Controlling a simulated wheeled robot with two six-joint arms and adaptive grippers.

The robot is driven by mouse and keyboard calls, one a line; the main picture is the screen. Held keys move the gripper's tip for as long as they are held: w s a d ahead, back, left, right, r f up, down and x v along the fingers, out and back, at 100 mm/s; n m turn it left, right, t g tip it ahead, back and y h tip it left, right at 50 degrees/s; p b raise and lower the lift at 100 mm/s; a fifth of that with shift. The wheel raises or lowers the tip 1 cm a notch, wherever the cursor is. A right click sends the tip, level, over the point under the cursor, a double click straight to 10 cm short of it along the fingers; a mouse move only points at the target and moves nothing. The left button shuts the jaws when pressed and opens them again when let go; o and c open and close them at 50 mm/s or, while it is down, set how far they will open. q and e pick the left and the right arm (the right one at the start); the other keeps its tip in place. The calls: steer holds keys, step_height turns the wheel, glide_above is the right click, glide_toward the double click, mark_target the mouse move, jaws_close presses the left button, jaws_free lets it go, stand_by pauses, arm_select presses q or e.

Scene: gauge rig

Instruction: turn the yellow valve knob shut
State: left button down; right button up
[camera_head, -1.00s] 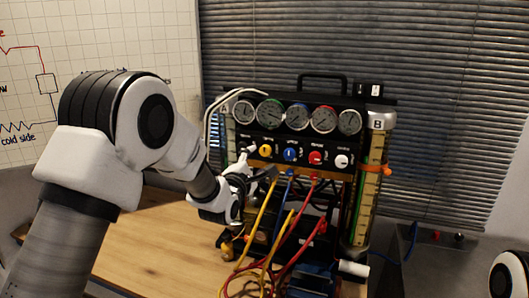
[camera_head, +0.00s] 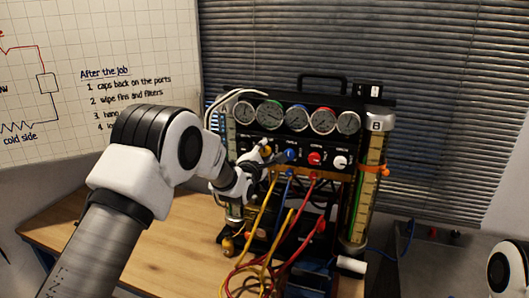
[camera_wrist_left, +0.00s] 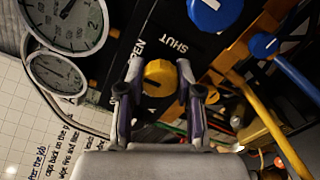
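The yellow valve knob (camera_wrist_left: 160,76) sits on the black panel between the labels OPEN and SHUT in the left wrist view. In the head view the knob (camera_head: 266,149) is partly hidden by my left gripper (camera_head: 262,157). In the left wrist view my left gripper (camera_wrist_left: 160,70) is open, with one finger on each side of the knob. The gaps to the knob look narrow, and I cannot tell whether a finger touches it. The knob's pointer direction is not clear. My right gripper is out of view.
A blue knob (camera_head: 290,155), a red knob (camera_head: 315,158) and a white knob (camera_head: 340,162) share the panel. Several gauges (camera_head: 297,117) stand above. Yellow, blue and red hoses (camera_head: 297,236) hang below. The wooden table (camera_head: 165,240) is clear at left.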

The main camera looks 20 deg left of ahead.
arm_select(q)
steer(key=m+b, duration=0.2)
steer(key=b, duration=0.1)
steer(key=shift+f, duration=0.2)
steer(key=m+b, duration=0.4)
steer(key=m, duration=0.1)
steer(key=shift+m+b, duration=0.3)
steer(key=shift+b, duration=0.05)
steer(key=m+b, duration=0.3)
steer(key=m, duration=0.2)
steer(key=shift+b, duration=0.35)
steer(key=m+b, duration=0.2)
steer(key=m, duration=0.3)
steer(key=shift+r, duration=0.2)
steer(key=shift+m, duration=0.3)
steer(key=c, duration=0.8)
jaws_free()
steer(key=shift+o, duration=0.2)
